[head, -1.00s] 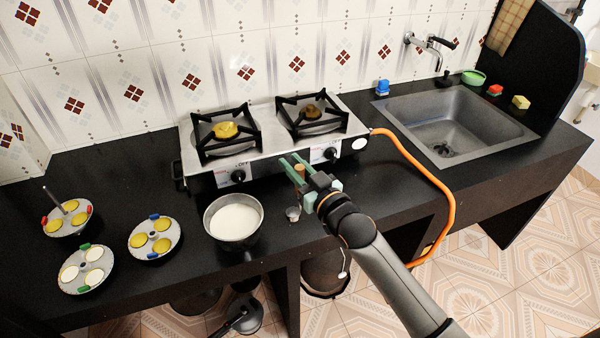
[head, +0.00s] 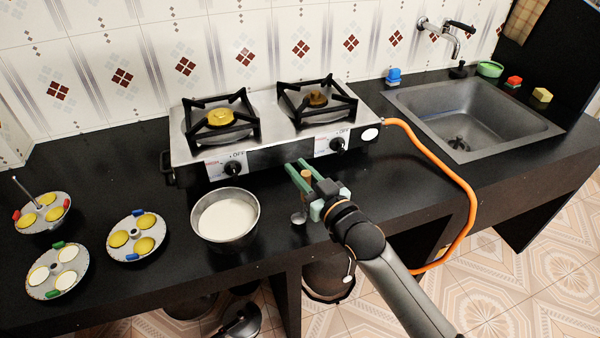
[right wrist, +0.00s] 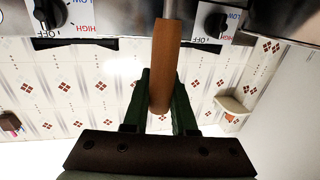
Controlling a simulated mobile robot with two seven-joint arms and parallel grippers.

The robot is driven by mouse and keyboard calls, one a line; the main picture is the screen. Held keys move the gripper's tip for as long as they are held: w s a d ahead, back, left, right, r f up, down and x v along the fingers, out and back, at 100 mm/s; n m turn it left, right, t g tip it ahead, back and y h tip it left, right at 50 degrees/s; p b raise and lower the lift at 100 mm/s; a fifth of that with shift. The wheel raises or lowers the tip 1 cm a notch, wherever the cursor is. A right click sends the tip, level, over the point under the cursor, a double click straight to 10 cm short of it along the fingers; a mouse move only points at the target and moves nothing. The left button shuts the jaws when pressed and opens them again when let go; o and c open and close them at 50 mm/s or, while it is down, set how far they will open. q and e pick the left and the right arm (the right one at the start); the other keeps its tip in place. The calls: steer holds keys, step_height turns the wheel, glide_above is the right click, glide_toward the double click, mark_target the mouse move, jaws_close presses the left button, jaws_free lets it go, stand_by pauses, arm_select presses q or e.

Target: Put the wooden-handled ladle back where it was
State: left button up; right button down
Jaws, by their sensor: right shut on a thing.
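My right gripper (head: 303,174) is shut on the wooden handle of the ladle (head: 307,174), in front of the stove. The ladle's small metal bowl (head: 299,217) shows below the gripper, to the right of the pot of white batter (head: 226,217) and apart from it. I cannot tell whether the bowl touches the counter. In the right wrist view the brown handle (right wrist: 164,60) sits between the green fingers of the gripper (right wrist: 160,105), and its metal shaft runs to the top edge. My left gripper is not in view.
The two-burner stove (head: 275,153) stands behind the gripper, with an orange hose (head: 440,163) curving down at its right. Several round mould trays (head: 137,236) stand at the left. The sink (head: 470,115) is at the right.

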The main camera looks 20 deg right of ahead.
steer(key=shift+f, duration=0.1)
steer(key=c, duration=0.7)
jaws_free()
steer(key=shift+s, duration=0.35)
steer(key=v, duration=1.1)
steer(key=s+a+f+g, duration=0.1)
steer(key=s+f+g, duration=0.1)
steer(key=s+f, duration=0.3)
steer(key=s+a+f+g+h, duration=0.1)
steer(key=s+f+g, duration=0.2)
steer(key=f, duration=0.9)
steer(key=s+f+g+h, duration=0.1)
steer(key=s+f+g, duration=0.2)
steer(key=s+f, duration=0.4)
steer(key=shift+s+a+f+m, duration=0.1)
steer(key=shift+a+f+m, duration=0.1)
steer(key=shift+f, duration=0.4)
steer(key=shift+s+a+f+m, duration=0.1)
steer(key=shift+a+f, duration=0.1)
steer(key=shift+f, duration=0.35)
steer(key=shift+w, duration=0.1)
